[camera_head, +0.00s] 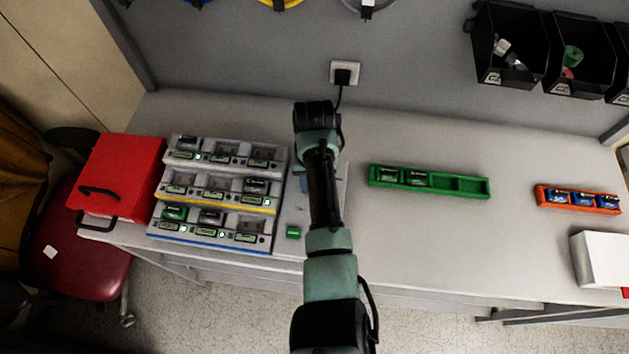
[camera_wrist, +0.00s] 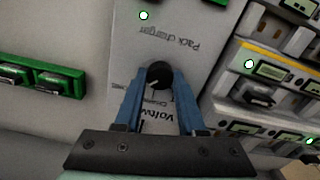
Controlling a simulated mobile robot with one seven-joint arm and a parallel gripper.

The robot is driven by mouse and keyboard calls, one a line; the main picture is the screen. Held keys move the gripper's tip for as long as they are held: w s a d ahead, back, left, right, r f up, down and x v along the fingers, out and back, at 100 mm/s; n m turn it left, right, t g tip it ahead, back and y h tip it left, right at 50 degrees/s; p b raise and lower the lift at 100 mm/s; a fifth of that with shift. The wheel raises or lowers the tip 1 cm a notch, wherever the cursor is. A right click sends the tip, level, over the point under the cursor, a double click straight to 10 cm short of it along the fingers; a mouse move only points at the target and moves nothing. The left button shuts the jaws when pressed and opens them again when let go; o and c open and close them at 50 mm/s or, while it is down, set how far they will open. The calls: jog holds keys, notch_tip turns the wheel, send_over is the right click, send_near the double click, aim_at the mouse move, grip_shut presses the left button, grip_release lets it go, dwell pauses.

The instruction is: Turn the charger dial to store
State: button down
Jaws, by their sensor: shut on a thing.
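The charger dial (camera_wrist: 158,74) is a round black knob on the light grey pack charger panel (camera_wrist: 185,50), seen in the wrist view. My gripper (camera_wrist: 159,82) has its two blue fingers on either side of the dial, shut on it. A thin pale mark shows on the dial's lower part. Printed lettering lies around it, upside down or partly covered, and I cannot read a store label. In the head view the charger panel (camera_head: 288,215) lies beside the battery racks, and my arm hides the dial there.
Tiered charging racks (camera_head: 215,190) with black packs and lit lamps stand left of the panel. A green tray (camera_head: 470,187) with black packs lies to the right, and an orange tray (camera_head: 545,198) farther right. A red case (camera_head: 115,170) stands at the far left.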

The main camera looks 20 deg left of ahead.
jog(key=c, duration=0.5)
grip_release()
jog(key=shift+r, duration=0.15)
notch_tip(320, 180, up, 13)
jog(key=shift+p, duration=0.3)
